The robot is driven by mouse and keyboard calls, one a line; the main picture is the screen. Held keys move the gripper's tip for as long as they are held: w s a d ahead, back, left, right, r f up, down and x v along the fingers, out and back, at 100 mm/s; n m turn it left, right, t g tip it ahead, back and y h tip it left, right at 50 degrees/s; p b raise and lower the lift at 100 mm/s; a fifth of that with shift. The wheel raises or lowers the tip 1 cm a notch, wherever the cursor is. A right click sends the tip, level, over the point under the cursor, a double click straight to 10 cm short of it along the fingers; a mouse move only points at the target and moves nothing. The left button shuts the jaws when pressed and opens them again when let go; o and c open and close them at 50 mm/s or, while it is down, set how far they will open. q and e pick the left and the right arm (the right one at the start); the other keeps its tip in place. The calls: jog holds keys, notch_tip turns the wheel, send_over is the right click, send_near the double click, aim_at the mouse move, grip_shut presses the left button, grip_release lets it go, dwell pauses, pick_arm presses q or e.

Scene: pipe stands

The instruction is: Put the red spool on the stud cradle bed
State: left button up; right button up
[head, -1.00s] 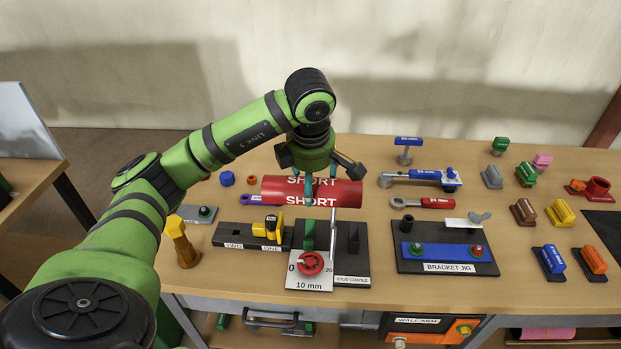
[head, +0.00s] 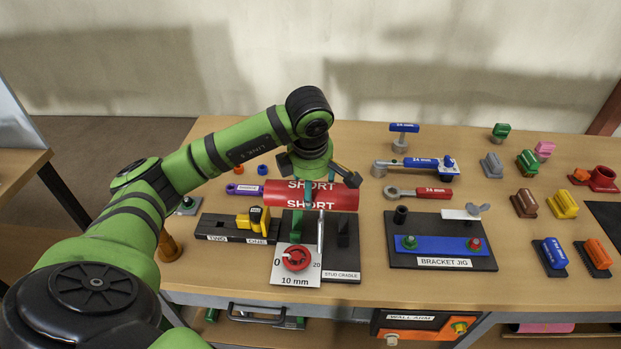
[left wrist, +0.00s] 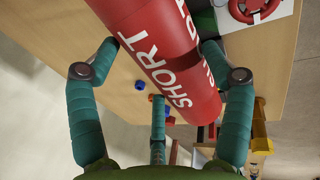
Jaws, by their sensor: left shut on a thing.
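The red spool (head: 330,196), a cylinder marked SHORT in white, is gripped by my left gripper (head: 309,186) and lies across the head view. My left gripper comes from above, with fingers on both sides of the spool, and the spool (left wrist: 165,60) fills the middle of the left wrist view. The stud cradle (head: 341,265) is a black board with upright posts, just in front of and below the spool in the head view. The spool hides the back of the cradle. The spool's exact height over it cannot be told. My right gripper is not in view.
A red dial wheel (head: 296,257) on a white 10 mm card stands at the cradle's front left. A black board with a yellow clamp (head: 254,221) is left of the cradle. The bracket jig (head: 444,246) is to the right. Bare table lies between cradle and jig.

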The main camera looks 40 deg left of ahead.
pick_arm(q)
jog(key=shift+s+f+b, duration=0.15)
jog(key=shift+f+b, duration=0.35)
jog(key=shift+f, duration=0.45)
notch_tip(320, 180, down, 5)
jog(key=b, duration=0.4)
jog(key=shift+f+b, duration=0.65)
jog(key=shift+f, duration=0.1)
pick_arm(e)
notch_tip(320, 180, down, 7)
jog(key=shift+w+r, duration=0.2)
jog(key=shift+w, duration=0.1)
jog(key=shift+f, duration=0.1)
pick_arm(q)
jog(key=o, duration=1.3)
jog(key=shift+o, duration=0.2)
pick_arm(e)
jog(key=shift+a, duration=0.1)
pick_arm(q)
jog(key=shift+f, duration=0.1)
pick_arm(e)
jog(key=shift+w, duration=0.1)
pick_arm(q)
jog(key=shift+o, duration=1.1)
